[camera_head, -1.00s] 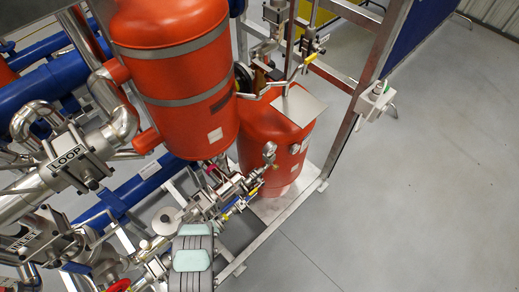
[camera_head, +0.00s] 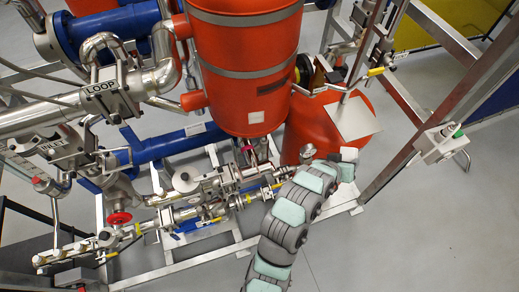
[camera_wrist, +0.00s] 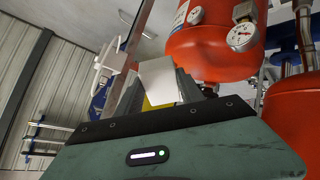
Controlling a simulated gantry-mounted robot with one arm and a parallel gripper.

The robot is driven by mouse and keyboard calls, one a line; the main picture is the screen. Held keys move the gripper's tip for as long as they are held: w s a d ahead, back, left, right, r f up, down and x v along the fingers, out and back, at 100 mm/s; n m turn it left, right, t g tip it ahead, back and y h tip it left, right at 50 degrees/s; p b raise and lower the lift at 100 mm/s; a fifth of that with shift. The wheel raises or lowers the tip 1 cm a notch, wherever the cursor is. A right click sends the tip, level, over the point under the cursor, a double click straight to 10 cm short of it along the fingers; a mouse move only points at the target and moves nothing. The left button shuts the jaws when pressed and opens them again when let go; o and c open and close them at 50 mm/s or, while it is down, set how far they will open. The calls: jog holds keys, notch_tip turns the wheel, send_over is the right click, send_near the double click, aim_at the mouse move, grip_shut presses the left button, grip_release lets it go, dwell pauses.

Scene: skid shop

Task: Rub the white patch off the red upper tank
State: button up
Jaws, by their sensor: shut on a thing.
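The red upper tank (camera_head: 247,55) hangs upright left of my arm in the head view, with grey metal bands around it. A small white square patch (camera_head: 256,117) is on its lower front. My gripper (camera_wrist: 158,92) points up and away in the wrist view, with its dark jaws shut on a pale pad (camera_wrist: 160,76) with a yellow part below. In the head view my gripper end is near the lower red tank, to the right of and below the patch, apart from it. Its jaws are too small to make out there.
The lower red tank (camera_head: 319,128) and a flat metal plate (camera_head: 354,118) are beside my gripper. Pipes and valves (camera_head: 215,190) fill the area below the upper tank. A steel frame post (camera_head: 430,110) stands at right. Gauges (camera_wrist: 242,37) show on a red tank in the wrist view. Open floor lies at lower right.

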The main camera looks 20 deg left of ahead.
jog(key=w+a+r+n+t+y+b, duration=0.1)
jog(key=a+r+n+t+y, duration=0.1)
jog(key=a+n+t+y, duration=0.45)
jog(key=a+r+n+t+y, duration=0.1)
jog(key=a+r+n+y, duration=0.15)
jog(key=a, duration=0.65)
jog(key=n+g+y+b, duration=0.1)
jog(key=n+g+y, duration=0.1)
jog(key=n+y, duration=0.65)
send_near(250, 118)
jog(key=shift+w+a+r+m+y+b, duration=0.2)
jog(key=shift+w+a+m+y+b, duration=0.1)
jog(key=shift+w+a+m+b, duration=0.3)
jog(key=shift+w+a+r+m+y+b, duration=0.25)
jog(key=shift+w+a+m+b, duration=0.15)
jog(key=shift+w+a, duration=0.35)
jog(key=shift+w+a+f, duration=0.1)
jog(key=shift+w+a, duration=0.15)
jog(key=shift+w, duration=0.25)
jog(key=shift+w+a, duration=0.25)
jog(key=shift+w, duration=0.2)
